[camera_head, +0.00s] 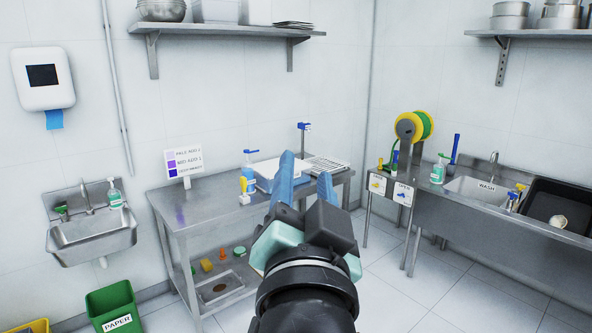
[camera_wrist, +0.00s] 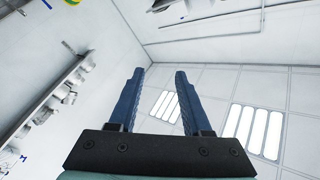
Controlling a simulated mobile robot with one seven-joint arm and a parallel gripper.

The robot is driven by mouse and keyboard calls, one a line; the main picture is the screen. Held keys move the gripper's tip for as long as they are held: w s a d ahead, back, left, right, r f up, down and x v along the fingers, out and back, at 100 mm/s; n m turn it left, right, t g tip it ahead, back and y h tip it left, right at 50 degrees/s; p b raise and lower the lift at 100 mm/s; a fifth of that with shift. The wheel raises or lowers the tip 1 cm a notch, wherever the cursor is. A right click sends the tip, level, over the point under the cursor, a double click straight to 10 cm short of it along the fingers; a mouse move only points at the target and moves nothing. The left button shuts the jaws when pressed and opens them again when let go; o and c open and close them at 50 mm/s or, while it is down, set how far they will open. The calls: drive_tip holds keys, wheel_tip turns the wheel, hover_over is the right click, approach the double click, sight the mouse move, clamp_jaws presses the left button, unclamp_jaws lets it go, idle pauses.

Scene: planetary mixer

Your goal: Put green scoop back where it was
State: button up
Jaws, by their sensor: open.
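I cannot make out a green scoop for certain. A small green item (camera_head: 240,251) lies on the lower shelf of the steel table (camera_head: 175,205), too small to identify. Another small green item (camera_head: 61,209) sits at the back of the hand sink at left. My gripper (camera_head: 294,160) is raised in front of the table, its blue fingers pointing up and hiding part of the tabletop. In the wrist view my gripper (camera_wrist: 160,72) is open, with nothing between its fingers; walls and ceiling lights show beyond.
The tabletop holds a blue-and-white box (camera_head: 264,182), a sign (camera_head: 185,162) and bottles. Its lower shelf has a tray (camera_head: 220,289) and small yellow and orange items. A wash sink (camera_head: 470,190) and black basin (camera_head: 562,197) stand right. A green PAPER bin (camera_head: 110,300) stands front left.

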drive_tip(key=s+a+r+n+t, duration=0.1)
drive_tip(key=s+r+n+t, duration=0.6)
drive_tip(key=s+r, duration=0.4)
wheel_tip(320, 180, up, 4)
drive_tip(key=shift+s+r, duration=0.2)
drive_tip(key=shift+s, duration=0.05)
drive_tip(key=shift+a, duration=0.1)
wheel_tip(320, 180, down, 8)
drive_tip(key=b, duration=0.8)
drive_tip(key=shift+f+y, duration=0.2)
drive_tip(key=shift+y, duration=0.2)
drive_tip(key=shift+a, duration=0.1)
